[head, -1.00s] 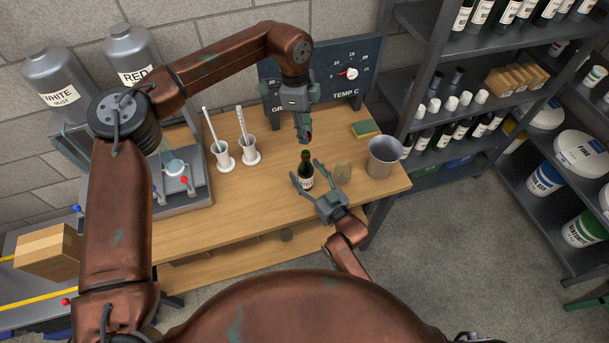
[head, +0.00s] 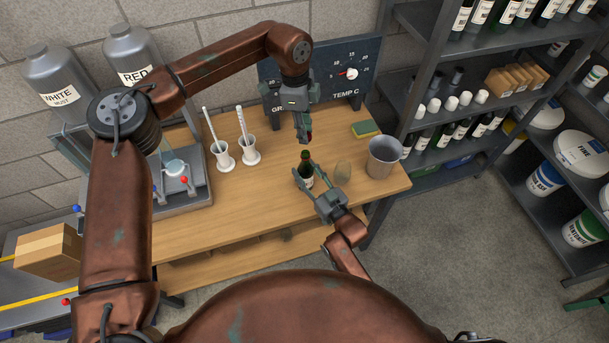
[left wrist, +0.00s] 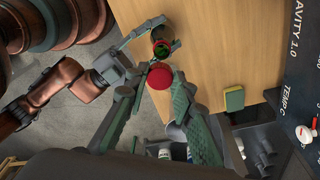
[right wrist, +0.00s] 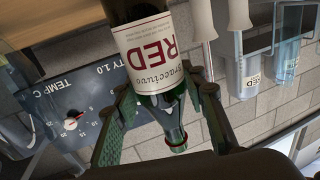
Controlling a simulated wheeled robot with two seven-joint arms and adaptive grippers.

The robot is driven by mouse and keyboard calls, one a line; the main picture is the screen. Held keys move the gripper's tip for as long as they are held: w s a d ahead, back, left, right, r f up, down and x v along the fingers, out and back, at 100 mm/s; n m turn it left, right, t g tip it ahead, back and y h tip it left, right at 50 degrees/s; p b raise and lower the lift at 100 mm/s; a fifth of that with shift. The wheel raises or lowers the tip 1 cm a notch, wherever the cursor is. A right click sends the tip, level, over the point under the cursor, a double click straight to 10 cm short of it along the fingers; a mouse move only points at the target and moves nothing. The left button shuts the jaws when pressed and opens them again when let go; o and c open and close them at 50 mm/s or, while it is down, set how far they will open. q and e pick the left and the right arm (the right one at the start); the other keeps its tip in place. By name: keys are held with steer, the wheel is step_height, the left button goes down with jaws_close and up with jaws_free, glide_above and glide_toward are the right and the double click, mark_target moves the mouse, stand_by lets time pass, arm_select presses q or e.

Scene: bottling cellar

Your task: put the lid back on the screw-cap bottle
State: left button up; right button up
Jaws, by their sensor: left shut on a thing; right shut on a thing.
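The green screw-cap bottle (head: 306,158) stands upright and uncapped on the wooden table, with a white label reading RED in the right wrist view (right wrist: 150,45). My right gripper (head: 306,172) is shut around the bottle's body from the front. My left gripper (head: 304,139) points down above and slightly behind the bottle, shut on a small red lid (left wrist: 160,76). The lid is apart from the bottle; in the left wrist view the open bottle mouth (left wrist: 162,49) shows just beyond it. In the head view the lid is mostly hidden by the fingers.
A grey metal bucket (head: 383,157) is at the table's right end, with a yellow-green sponge (head: 366,129) behind. Two white holders (head: 250,155) with tubes stand left. The front left tabletop is clear.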

jaws_close()
arm_select(q)
steer(key=shift+f, duration=0.15)
steer(key=shift+a+f, duration=0.1)
steer(key=shift+f, duration=2.25)
steer(key=shift+f, duration=0.85)
steer(key=shift+f, duration=0.6)
